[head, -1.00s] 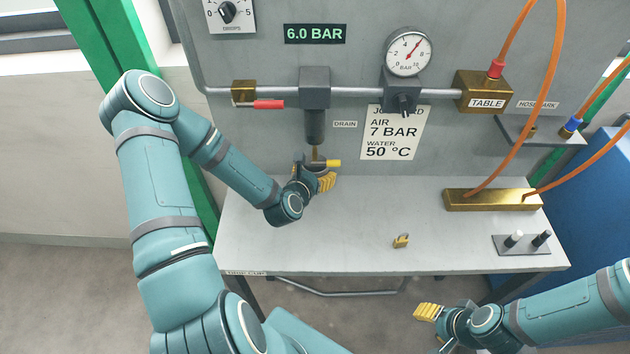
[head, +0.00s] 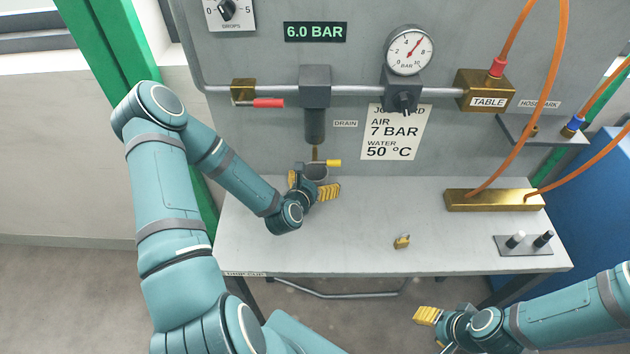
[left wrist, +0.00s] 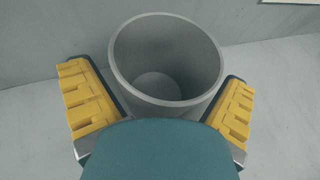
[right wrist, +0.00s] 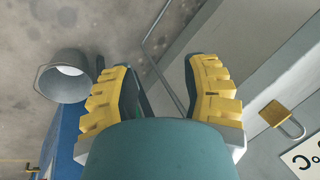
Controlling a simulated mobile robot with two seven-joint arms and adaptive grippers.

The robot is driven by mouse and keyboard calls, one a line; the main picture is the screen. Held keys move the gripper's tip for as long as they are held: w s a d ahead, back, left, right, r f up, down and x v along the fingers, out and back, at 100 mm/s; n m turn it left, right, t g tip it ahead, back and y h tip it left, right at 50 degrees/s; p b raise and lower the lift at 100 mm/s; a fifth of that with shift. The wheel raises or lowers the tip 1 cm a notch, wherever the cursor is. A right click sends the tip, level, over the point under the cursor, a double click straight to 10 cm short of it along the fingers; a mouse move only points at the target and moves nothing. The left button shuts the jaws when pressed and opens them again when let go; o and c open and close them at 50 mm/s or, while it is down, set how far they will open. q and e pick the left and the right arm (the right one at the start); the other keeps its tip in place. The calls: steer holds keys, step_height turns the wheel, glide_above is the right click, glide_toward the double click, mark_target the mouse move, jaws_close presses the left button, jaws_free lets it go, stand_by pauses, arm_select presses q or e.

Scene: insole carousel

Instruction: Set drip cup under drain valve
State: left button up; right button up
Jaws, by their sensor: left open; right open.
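The grey drip cup (head: 317,173) stands at the back of the bench, apparently below the drain valve (head: 315,153) with its yellow handle (head: 334,163). In the left wrist view the cup (left wrist: 165,85) is upright and looks empty inside. My left gripper (head: 315,186) is open, with its yellow fingers on either side of the cup. A gap shows at the left finger; the right finger is close to the wall, and I cannot tell whether it touches. The cup's near base is hidden by my wrist. My right gripper (head: 432,328) is open and empty in front of the bench.
A brass padlock (head: 401,241) lies on the bench (head: 330,235). A brass manifold (head: 493,200) with orange hoses and a small peg plate (head: 522,245) are at the right. A red-handled valve (head: 262,104) sits on the pipe. The bench front is mostly clear.

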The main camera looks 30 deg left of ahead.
arm_select(q)
steer(key=shift+r, duration=0.2)
steer(key=v, duration=0.6)
steer(key=shift+s+p, duration=0.2)
steer(key=shift+p, duration=0.2)
steer(key=p+v, duration=0.4)
steer(key=shift+s+r, duration=0.25)
steer(key=shift+s+d+p, duration=0.1)
steer(key=shift+s+p, duration=0.4)
steer(key=shift+p, duration=0.15)
arm_select(e)
step_height(320, 180, up, 6)
steer(key=w, duration=0.2)
steer(key=shift+d+r+t, duration=0.15)
steer(key=shift+d+t, duration=0.05)
steer(key=shift+t, duration=0.1)
steer(key=shift+s, duration=0.15)
